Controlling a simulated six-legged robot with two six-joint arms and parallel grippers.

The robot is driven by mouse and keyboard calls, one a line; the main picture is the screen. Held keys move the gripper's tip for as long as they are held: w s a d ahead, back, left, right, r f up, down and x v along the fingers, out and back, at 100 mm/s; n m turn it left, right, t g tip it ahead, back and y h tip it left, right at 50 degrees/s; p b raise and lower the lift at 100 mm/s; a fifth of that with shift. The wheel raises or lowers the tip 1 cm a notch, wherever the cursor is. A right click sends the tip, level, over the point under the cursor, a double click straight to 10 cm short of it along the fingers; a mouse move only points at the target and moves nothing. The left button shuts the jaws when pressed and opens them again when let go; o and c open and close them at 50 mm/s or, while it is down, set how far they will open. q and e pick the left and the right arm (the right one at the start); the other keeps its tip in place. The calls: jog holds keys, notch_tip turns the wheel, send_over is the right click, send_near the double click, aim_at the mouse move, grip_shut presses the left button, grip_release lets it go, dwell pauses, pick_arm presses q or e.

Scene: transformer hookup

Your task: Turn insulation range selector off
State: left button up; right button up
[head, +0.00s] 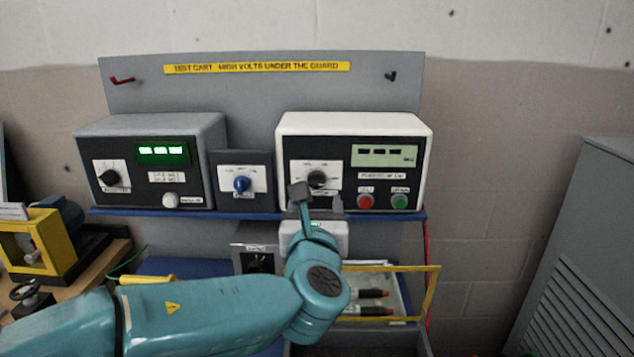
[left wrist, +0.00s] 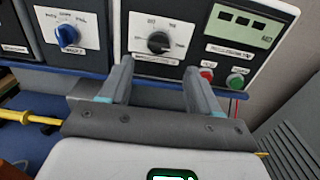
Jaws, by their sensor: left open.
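The range selector is a black knob (head: 317,179) on a pale dial plate, on the left of the white meter box (head: 353,122). It also shows in the left wrist view, where the knob (left wrist: 158,42) has a pale pointer mark toward its right side. My left gripper (head: 317,195) is in front of the meter, just below the knob. In the left wrist view its grey fingers (left wrist: 160,67) are apart, with the knob beyond and between their tips, and nothing is held. I cannot tell whether a finger touches the panel. My right gripper is not in view.
A blue knob (head: 241,184) on a small box sits left of the meter. A red button (head: 365,201) and a green button (head: 399,201) are close on the right. A grey unit (head: 150,125) with a green display stands further left. A yellow guard frame (head: 432,290) is below.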

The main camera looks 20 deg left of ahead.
aim_at(316, 185)
pick_arm(q)
jog(key=p+x, duration=0.1)
jog(key=x, duration=0.6)
jog(key=shift+w+a, duration=0.1)
jog(key=shift+w, duration=0.05)
jog(key=shift+w+a, duration=0.15)
jog(key=shift+w, duration=0.1)
